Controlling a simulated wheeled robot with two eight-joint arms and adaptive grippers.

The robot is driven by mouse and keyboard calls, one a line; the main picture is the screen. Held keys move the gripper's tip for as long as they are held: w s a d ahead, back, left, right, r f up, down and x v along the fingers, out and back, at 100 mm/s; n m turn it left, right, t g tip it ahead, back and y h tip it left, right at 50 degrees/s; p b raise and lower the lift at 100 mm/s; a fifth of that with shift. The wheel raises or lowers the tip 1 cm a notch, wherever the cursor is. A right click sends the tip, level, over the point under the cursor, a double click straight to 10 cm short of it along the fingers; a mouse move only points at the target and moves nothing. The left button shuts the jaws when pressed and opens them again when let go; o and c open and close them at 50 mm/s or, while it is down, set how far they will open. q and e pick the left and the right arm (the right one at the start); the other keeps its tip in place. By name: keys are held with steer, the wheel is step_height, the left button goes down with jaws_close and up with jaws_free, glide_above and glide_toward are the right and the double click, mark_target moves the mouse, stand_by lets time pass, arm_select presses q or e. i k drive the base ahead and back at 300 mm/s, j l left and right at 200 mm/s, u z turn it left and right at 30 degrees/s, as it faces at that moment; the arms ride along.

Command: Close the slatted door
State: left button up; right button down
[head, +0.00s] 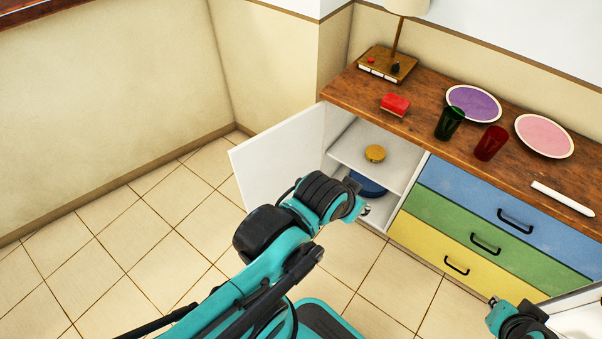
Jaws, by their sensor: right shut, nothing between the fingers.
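A white cabinet door (268,158) stands swung open at the left end of the cabinet. The face I see is plain, and no slats show on it. My left arm reaches up the middle, its wrist in front of the cabinet opening, right of the door. Only a small metallic bit of the left gripper (365,210) shows past the wrist, so its jaws cannot be read. My right gripper (494,302) is at the lower right, below the drawers, shut and empty. A white panel (583,318) at the lower right edge is partly cut off.
The open compartment has a shelf (345,150) with a yellow round item (375,153) and a blue item (368,185) below. Blue, green and yellow drawers are shut. The wooden top (440,128) holds plates, cups, a red block and a lamp. Floor left of the door is clear.

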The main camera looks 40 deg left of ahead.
mark_target(267, 164)
steer(key=j+z, duration=0.15)
steer(key=j, duration=0.25)
steer(key=k+j+z, duration=0.15)
steer(key=j, duration=0.25)
steer(key=k+j+z, duration=0.15)
steer(key=j, duration=0.2)
steer(key=k+j+z, duration=0.15)
steer(key=j, duration=0.25)
steer(key=k+j+z, duration=0.15)
steer(key=j, duration=0.2)
steer(key=k+j, duration=0.15)
steer(key=j, duration=0.2)
steer(key=k+j, duration=0.2)
steer(key=j, duration=0.2)
steer(key=k+j, duration=0.15)
steer(key=j, duration=0.2)
steer(key=k+j, duration=0.15)
steer(key=j, duration=0.25)
steer(key=k+j, duration=0.2)
steer(key=j, duration=0.15)
steer(key=k+j+z, duration=0.1)
steer(key=j, duration=0.25)
steer(key=k+j+u, duration=0.1)
steer(key=u, duration=0.35)
steer(key=j+u, duration=0.2)
steer(key=u, duration=0.2)
steer(key=k, duration=0.05)
